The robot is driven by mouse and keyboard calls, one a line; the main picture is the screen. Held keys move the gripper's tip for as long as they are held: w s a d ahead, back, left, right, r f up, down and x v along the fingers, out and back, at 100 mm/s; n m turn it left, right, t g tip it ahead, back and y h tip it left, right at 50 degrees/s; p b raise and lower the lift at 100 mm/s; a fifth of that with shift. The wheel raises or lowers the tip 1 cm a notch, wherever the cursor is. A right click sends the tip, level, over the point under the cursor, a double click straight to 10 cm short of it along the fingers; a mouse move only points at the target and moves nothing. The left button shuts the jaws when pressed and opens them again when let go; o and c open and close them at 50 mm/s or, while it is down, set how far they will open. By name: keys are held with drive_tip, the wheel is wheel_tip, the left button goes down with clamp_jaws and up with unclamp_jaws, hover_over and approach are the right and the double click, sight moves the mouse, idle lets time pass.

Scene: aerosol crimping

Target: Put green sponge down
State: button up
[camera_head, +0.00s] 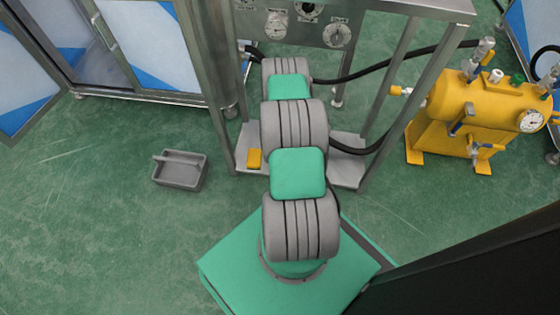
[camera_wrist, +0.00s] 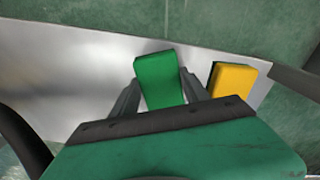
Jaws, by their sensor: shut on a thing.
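The green sponge (camera_wrist: 160,80) is between the two fingers of my gripper (camera_wrist: 160,90) in the wrist view. My gripper is shut on it. The sponge shows over the grey metal plate (camera_wrist: 60,75), close to it; I cannot tell whether it touches. In the head view my arm hides the gripper and the green sponge. The metal plate (camera_head: 345,172) shows there at the foot of the steel frame.
A yellow sponge (camera_wrist: 233,80) lies on the plate just right of the green one; it also shows in the head view (camera_head: 254,158). A grey bin (camera_head: 180,170) stands on the floor at left. Frame posts and black hoses are close. A yellow tank (camera_head: 470,115) stands at right.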

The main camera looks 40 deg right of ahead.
drive_tip(key=shift+f, duration=0.2)
drive_tip(key=o, duration=1.2)
